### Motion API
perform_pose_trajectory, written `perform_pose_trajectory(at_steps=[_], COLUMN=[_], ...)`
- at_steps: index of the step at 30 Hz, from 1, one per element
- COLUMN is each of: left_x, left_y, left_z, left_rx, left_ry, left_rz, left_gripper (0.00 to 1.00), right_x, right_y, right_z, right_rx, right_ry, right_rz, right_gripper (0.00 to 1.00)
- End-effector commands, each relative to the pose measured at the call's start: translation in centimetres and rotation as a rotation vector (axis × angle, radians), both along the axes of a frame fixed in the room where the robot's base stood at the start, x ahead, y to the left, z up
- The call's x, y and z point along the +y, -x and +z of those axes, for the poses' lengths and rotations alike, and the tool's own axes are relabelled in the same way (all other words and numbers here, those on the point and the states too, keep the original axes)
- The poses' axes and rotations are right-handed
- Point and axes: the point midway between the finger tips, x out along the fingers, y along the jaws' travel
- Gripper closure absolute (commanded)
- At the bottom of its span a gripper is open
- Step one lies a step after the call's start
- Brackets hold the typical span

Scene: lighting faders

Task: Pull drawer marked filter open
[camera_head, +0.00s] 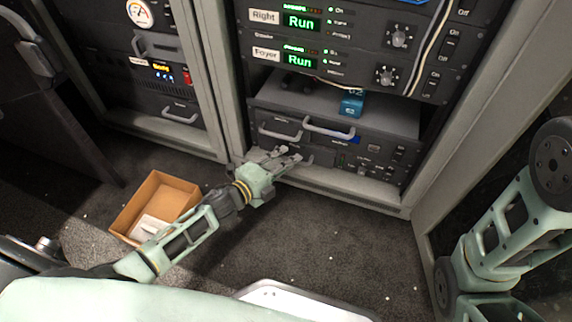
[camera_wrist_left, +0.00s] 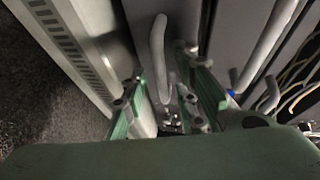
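A rack unit with drawers (camera_head: 375,148) sits low in the right-hand rack, with pale bar handles on its front. One handle (camera_head: 328,129) is at the middle and another handle (camera_head: 279,131) is to its left. I cannot read a filter label on any front. My left gripper (camera_head: 285,158) is in front of the lower left part of this unit. In the left wrist view its green fingers (camera_wrist_left: 163,98) are apart, with a pale bar handle (camera_wrist_left: 158,50) showing between and beyond them. I cannot tell whether they touch it. My right arm shows at the right; its gripper is out of view.
Units marked Right (camera_head: 263,17) and Foyer (camera_head: 266,54) are above, with cables hanging over them. A small blue box (camera_head: 351,104) lies on top of the drawer unit. An open cardboard box (camera_head: 165,188) stands on the carpet at left. A grey rack frame (camera_head: 375,202) edges the unit below.

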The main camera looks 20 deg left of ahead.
Motion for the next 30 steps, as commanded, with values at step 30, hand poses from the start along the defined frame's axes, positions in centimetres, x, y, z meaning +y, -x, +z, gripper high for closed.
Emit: perform_pose_trajectory(at_steps=[30], left_x=[-0.1], left_y=[-0.13], left_z=[-0.07], left_rx=[0.0], left_ry=[-0.001], left_rz=[0.0], left_gripper=[1.0], right_x=[0.02], right_y=[-0.01], right_z=[-0.07], right_rx=[0.0], right_ry=[0.001], right_rz=[0.0], right_gripper=[0.6])
